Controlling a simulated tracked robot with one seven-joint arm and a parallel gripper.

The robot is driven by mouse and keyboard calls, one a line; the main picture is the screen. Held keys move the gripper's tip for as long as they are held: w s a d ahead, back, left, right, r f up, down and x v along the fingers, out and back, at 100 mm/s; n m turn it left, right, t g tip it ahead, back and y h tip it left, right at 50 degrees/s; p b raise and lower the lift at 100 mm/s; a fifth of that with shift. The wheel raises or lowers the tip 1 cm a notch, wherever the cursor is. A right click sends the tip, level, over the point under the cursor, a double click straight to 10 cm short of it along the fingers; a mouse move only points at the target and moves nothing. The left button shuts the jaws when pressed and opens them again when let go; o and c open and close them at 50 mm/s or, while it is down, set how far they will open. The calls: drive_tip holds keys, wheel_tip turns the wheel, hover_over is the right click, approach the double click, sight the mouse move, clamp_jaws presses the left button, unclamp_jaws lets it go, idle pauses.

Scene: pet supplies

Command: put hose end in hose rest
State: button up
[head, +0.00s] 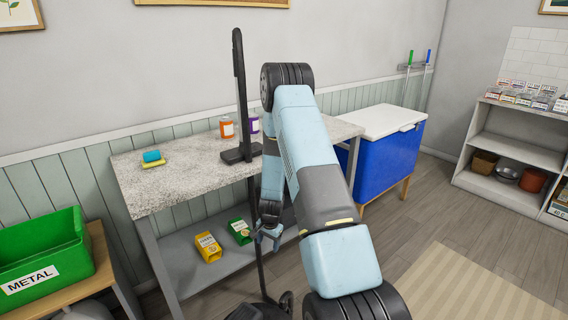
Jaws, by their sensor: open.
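A tall black upright piece (239,85) rises in front of the wall, with a black foot or bracket (236,154) at the granite counter's front edge. A thin dark pole (257,230) runs down below it toward a dark wheeled base (286,303) at the bottom of the picture. I cannot tell which part is the hose end or the hose rest. My gripper (270,239) points down, open, in front of the counter and close to the right of the thin pole. I see nothing between its fingers, and my arm hides part of the area behind it.
The granite counter (187,178) carries a sponge (152,157) and jars (226,127). Yellow (208,247) and green (239,231) boxes lie on its lower shelf. A green METAL bin (42,254) is at left, a blue cooler (388,155) at right.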

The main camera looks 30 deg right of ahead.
drive_tip(key=s+a+r+n+t, duration=0.1)
drive_tip(key=s+a+r+n, duration=0.1)
drive_tip(key=r, duration=1)
drive_tip(key=s+a+r+n, duration=0.2)
drive_tip(key=a+r, duration=0.1)
drive_tip(key=r, duration=0.9)
drive_tip(key=s+a+r+n+t, duration=0.1)
drive_tip(key=s+a+r+n, duration=0.1)
drive_tip(key=r, duration=1)
drive_tip(key=s+a+r+n, duration=0.1)
drive_tip(key=s+r, duration=0.5)
drive_tip(key=s, duration=0.3)
drive_tip(key=s+a+r+n+t, duration=0.1)
drive_tip(key=s+r+n, duration=0.1)
drive_tip(key=s+r, duration=0.3)
drive_tip(key=s+a+r+n+t, duration=0.1)
drive_tip(key=s+r, duration=0.5)
drive_tip(key=s, duration=0.7)
drive_tip(key=shift+r+n, duration=0.3)
drive_tip(key=shift+n, duration=0.4)
